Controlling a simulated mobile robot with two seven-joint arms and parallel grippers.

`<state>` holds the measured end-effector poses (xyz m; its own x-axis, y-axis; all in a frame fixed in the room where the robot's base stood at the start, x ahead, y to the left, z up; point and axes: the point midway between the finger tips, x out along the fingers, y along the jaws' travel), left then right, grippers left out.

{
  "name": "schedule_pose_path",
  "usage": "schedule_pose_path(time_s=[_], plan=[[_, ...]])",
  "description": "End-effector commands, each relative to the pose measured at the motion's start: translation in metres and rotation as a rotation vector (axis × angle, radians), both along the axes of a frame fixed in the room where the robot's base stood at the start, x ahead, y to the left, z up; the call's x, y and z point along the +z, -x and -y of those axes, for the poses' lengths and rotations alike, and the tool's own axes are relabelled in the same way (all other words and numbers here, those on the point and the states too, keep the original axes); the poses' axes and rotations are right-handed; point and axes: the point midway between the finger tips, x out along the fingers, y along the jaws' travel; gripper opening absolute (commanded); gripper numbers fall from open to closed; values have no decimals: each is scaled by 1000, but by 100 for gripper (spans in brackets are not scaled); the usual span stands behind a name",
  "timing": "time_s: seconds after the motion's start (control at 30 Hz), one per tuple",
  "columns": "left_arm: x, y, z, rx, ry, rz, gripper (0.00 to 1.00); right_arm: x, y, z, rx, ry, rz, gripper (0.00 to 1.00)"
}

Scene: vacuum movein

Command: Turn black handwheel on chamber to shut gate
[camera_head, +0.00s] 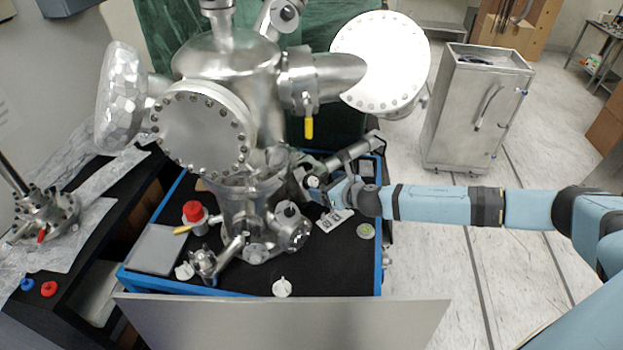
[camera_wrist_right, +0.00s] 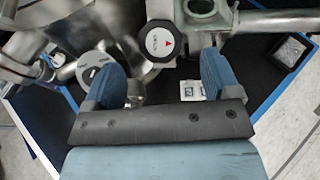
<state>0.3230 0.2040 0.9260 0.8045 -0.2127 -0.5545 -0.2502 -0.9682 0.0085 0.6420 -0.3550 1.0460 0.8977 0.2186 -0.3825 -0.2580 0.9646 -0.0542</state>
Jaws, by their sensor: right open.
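The metal chamber (camera_head: 230,65) stands in the middle of the head view, with round bolted flanges. In the right wrist view a black handwheel (camera_wrist_right: 160,41) shows, with a pale label and a red triangle on its face. My right gripper (camera_wrist_right: 160,78) is open and empty, its two blue fingers apart, with the handwheel ahead of the gap between them. In the head view the right gripper (camera_head: 320,186) is beside the chamber's lower right side; its fingers are partly hidden among the fittings and I cannot clearly pick out the handwheel there. My left gripper is not in view.
A black-topped blue table (camera_head: 335,262) carries the chamber. A white card (camera_head: 334,219), a green-topped round piece (camera_head: 365,231) and a red-capped valve (camera_head: 194,212) are on it. A steel cabinet (camera_head: 470,110) stands on open floor at right. A metal pipe runs close behind the gripper.

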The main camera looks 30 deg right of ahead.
Motion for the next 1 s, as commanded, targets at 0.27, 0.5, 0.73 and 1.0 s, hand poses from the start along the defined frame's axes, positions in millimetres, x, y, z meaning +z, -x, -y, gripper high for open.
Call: schedule_pose_path(time_s=[0.27, 0.5, 0.73, 1.0], plan=[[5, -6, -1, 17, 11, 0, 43, -19, -46, -12, -1, -2, 0, 82], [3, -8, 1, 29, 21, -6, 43, -26, -60, -15, 1, -1, 0, 82], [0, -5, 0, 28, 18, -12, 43, -26, -61, -15, 1, -1, 0, 82], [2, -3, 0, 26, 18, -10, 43, -26, -60, -15, 1, -1, 0, 33]])
